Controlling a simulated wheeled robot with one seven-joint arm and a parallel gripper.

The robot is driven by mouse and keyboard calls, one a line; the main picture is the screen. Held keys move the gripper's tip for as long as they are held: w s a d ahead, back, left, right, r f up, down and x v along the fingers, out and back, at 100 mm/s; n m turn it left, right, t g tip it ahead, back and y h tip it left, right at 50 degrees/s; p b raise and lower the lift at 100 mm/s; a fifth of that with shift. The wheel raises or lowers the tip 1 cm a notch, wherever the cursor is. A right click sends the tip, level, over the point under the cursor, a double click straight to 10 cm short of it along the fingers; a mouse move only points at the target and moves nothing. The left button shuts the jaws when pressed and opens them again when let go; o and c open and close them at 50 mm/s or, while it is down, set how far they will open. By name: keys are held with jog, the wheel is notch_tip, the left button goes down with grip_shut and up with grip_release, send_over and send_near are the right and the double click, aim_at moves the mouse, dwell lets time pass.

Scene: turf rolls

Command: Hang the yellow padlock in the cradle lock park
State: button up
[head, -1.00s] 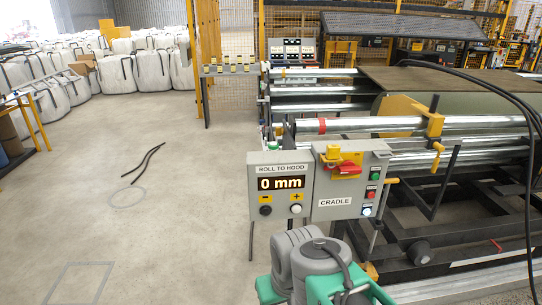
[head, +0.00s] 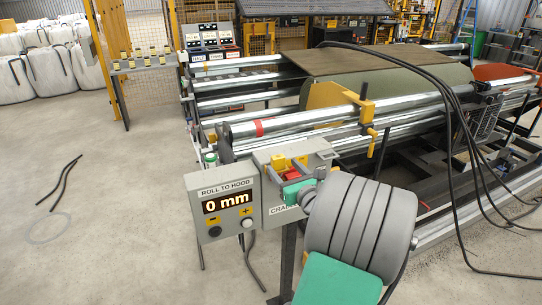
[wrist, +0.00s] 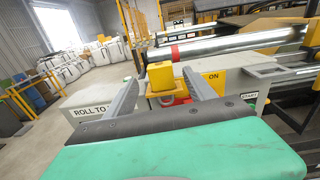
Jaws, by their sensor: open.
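The yellow padlock (wrist: 160,76) is at the switch on the cradle control box (wrist: 237,80), above the red rotary handle (wrist: 168,99). My gripper is open. In the wrist view its two grey fingers (wrist: 158,92) stand on either side of the padlock, with gaps visible beside it. How the padlock's shackle sits is hidden. I cannot clearly identify the cradle lock park; a board with several labelled panels (head: 212,40) stands at the back, its labels too small to read surely.
A "ROLL TO HOOD" display box (head: 224,203) reading 0 mm adjoins the cradle box on the left. Steel rollers (head: 290,122) lie just behind. A shelf with several small yellow items (head: 142,60) stands back left. Black cables (head: 455,130) hang at right.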

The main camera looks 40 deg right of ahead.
aim_at(276, 156)
jog(key=shift+w+d+r+m+h, duration=0.15)
jog(key=shift+d+m+h, duration=0.15)
jog(key=shift+d+m, duration=0.15)
jog(key=x, duration=0.2)
jog(key=p+x, duration=0.1)
jog(key=x, duration=0.1)
jog(key=a+p+x, duration=0.1)
jog(key=x, duration=0.1)
jog(key=shift+w+d+r, duration=0.2)
jog(key=shift+w+r, duration=0.05)
jog(key=shift+w, duration=0.3)
jog(key=shift+w+d+f, duration=0.1)
jog(key=shift+w+d, duration=0.1)
jog(key=shift+w, duration=0.1)
jog(key=shift+c, duration=0.4)
grip_shut()
